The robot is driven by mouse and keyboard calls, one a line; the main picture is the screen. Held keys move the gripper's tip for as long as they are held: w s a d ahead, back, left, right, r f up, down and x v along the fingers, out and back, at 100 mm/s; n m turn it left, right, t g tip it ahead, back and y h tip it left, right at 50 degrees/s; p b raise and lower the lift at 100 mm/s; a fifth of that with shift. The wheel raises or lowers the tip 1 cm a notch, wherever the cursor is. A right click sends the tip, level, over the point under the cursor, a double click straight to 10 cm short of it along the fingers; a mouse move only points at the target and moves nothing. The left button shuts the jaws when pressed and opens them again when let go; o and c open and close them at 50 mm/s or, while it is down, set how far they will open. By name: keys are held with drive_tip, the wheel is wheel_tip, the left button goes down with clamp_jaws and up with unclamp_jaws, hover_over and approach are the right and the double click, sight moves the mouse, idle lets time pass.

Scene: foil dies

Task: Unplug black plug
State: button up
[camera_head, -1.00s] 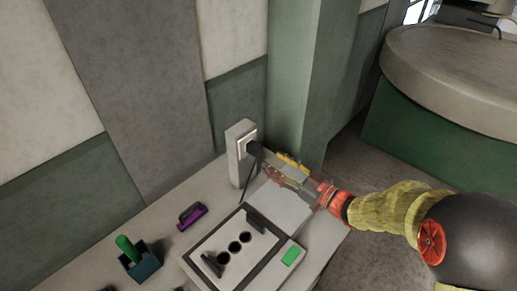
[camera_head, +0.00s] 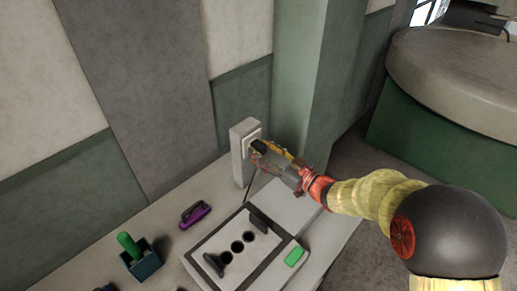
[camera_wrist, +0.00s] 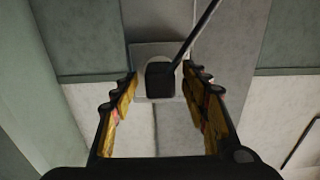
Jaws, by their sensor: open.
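The black plug (camera_wrist: 160,80) sits in a pale wall socket (camera_wrist: 146,50), and its cord runs up and to the right in the wrist view. In the head view the socket is on a light upright post (camera_head: 238,160), with the plug (camera_head: 257,146) partly hidden by my gripper. My gripper (camera_wrist: 160,88) is open, with its yellow-padded fingers on either side of the plug and gaps showing. In the head view my gripper (camera_head: 267,153) is right at the socket.
A machine box (camera_head: 205,248) with round holes, black handles and a green button (camera_head: 294,257) stands on the table below my arm. A purple-handled tool (camera_head: 195,214) and a dark holder with a green handle (camera_head: 128,244) lie left. A green wall column (camera_head: 297,90) stands right of the socket.

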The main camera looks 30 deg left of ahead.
sight(264, 151)
drive_tip(key=shift+w+a, duration=0.2)
drive_tip(key=shift+a, duration=0.35)
drive_tip(key=shift+c, duration=0.9)
clamp_jaws()
idle(0.6)
drive_tip(key=shift+d, duration=0.1)
drive_tip(key=shift+p+v, duration=0.6)
drive_tip(key=shift+v, duration=2.35)
drive_tip(key=shift+r, duration=0.1)
